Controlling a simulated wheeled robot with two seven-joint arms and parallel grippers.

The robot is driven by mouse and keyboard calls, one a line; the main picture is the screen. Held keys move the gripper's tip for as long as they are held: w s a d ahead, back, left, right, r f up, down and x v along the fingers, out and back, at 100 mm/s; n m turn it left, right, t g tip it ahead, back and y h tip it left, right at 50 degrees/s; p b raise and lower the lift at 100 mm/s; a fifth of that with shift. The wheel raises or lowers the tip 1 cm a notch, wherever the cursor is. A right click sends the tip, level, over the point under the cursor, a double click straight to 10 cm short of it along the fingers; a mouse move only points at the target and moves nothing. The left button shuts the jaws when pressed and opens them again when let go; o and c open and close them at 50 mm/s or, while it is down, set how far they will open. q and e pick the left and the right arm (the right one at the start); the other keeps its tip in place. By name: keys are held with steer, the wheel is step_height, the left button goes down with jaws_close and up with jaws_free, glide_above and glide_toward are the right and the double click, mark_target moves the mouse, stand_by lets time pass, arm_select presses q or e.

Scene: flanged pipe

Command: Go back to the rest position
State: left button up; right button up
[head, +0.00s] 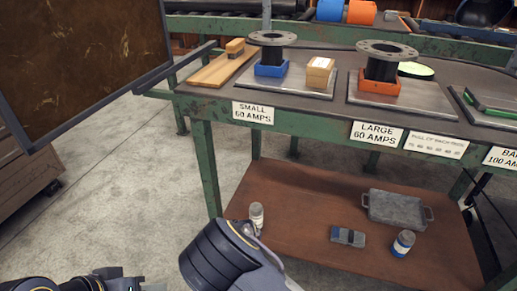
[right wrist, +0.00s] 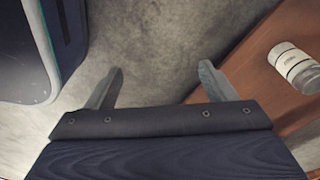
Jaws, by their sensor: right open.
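My right gripper (right wrist: 160,74) is open and empty in the right wrist view, its two fingers spread apart over bare concrete floor. In the head view my right arm shows at the bottom centre, in front of the workbench, and its fingers cannot be made out. Dark parts of my own body show at the bottom left of the head view, but no left gripper fingers are visible. A small flanged pipe (head: 271,49) stands upright on a blue base (head: 270,70). A large flanged pipe (head: 382,67) stands upright on an orange base (head: 376,90).
The green-framed workbench (head: 204,160) has a brown lower shelf (head: 300,210). A white-labelled jar (head: 256,215) stands there near my right arm; it also shows in the right wrist view (right wrist: 294,67). A grey tray (head: 396,208) lies farther right. A dark panel (head: 80,60) is at left; floor between is clear.

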steer(key=s+d+r+n+y, duration=0.2)
steer(key=d+r, duration=0.2)
steer(key=r, duration=0.4)
steer(key=s+d+r+n+y, duration=0.2)
steer(key=d+r+y, duration=0.15)
steer(key=r, duration=0.45)
steer(key=s+d+r+n+y, duration=0.2)
steer(key=d+r, duration=0.3)
steer(key=r, duration=0.3)
steer(key=s+d+r+n+t+h, duration=0.2)
steer(key=s+d+r+n+t, duration=0.4)
steer(key=s+d, duration=0.6)
arm_select(q)
step_height(320, 180, up, 30)
steer(key=p, duration=3)
steer(key=shift+w+r, duration=0.2)
steer(key=shift+w, duration=0.05)
arm_select(e)
step_height(320, 180, up, 32)
steer(key=s+a+n, duration=0.1)
steer(key=s, duration=0.1)
steer(key=shift+a+f+g, duration=0.25)
steer(key=shift+a+g, duration=0.15)
